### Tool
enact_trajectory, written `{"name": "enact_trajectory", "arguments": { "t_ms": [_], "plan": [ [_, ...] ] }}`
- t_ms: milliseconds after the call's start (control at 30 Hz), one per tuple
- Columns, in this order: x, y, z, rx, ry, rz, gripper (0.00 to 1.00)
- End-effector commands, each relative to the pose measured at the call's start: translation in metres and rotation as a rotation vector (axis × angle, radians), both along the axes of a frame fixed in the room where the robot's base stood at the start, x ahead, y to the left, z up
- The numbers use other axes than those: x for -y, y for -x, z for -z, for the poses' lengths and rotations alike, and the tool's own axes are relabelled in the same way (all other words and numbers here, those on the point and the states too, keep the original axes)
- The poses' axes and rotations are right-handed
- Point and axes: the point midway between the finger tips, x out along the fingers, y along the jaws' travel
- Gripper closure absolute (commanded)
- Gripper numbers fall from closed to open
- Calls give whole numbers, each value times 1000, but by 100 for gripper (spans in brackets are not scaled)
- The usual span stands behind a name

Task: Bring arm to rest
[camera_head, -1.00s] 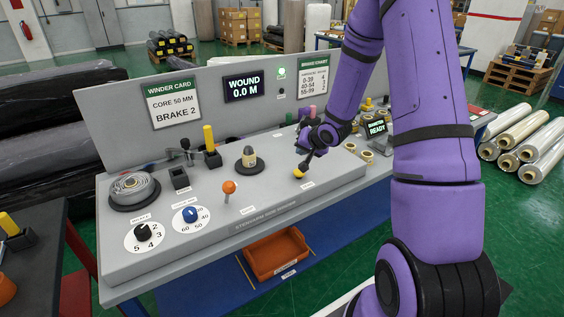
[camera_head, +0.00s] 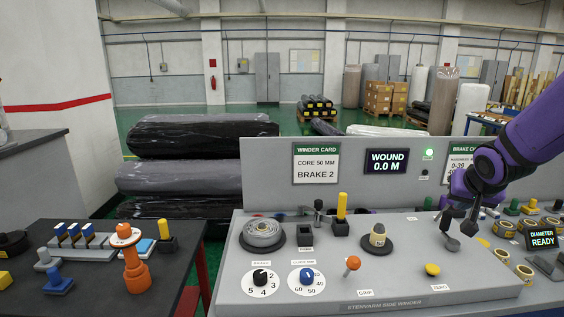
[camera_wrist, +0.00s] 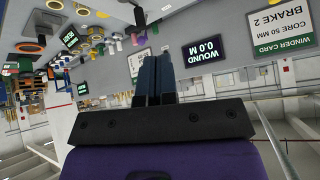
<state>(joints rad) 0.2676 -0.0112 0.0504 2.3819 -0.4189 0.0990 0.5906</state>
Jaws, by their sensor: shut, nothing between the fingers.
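My purple arm comes in from the right in the head view. My gripper (camera_head: 457,228) hangs over the right part of the grey winder console (camera_head: 330,285), above and behind the yellow ZERO button (camera_head: 432,270). Its dark fingers are together with nothing between them. In the wrist view the picture is upside down, and the closed fingers (camera_wrist: 155,78) point toward the console back panel. The WOUND display (camera_head: 388,162) reads 0.0 M. The winder card (camera_head: 316,163) reads core 50 mm, brake 2.
Brass rings (camera_head: 525,273) lie right. A side table with an orange stand (camera_head: 132,262) is left.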

Motion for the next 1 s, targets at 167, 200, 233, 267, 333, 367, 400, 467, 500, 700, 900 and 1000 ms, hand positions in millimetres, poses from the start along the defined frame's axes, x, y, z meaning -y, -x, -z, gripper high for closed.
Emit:
{"name": "enact_trajectory", "arguments": {
  "t_ms": [167, 200, 233, 267, 333, 367, 400, 467, 500, 700, 900, 1000],
  "plan": [
    [-22, 44, -40, -40, 50, -37, 100],
    [-27, 54, -48, -52, 56, -48, 100],
    [-31, 62, -53, -59, 61, -55, 100],
    [-35, 70, -58, -68, 64, -64, 100],
    [-44, 90, -68, -88, 71, -87, 100],
    [-47, 99, -72, -96, 73, -97, 100],
    [-53, 110, -77, -106, 74, -113, 100],
    [-60, 128, -84, -124, 74, -137, 100],
    [-65, 140, -87, -134, 74, -156, 100],
    [-89, 200, -101, -184, 57, -262, 100],
    [-104, 241, -105, -217, 39, -352, 100],
    [-108, 251, -105, -225, 35, -377, 100]
  ]
}}
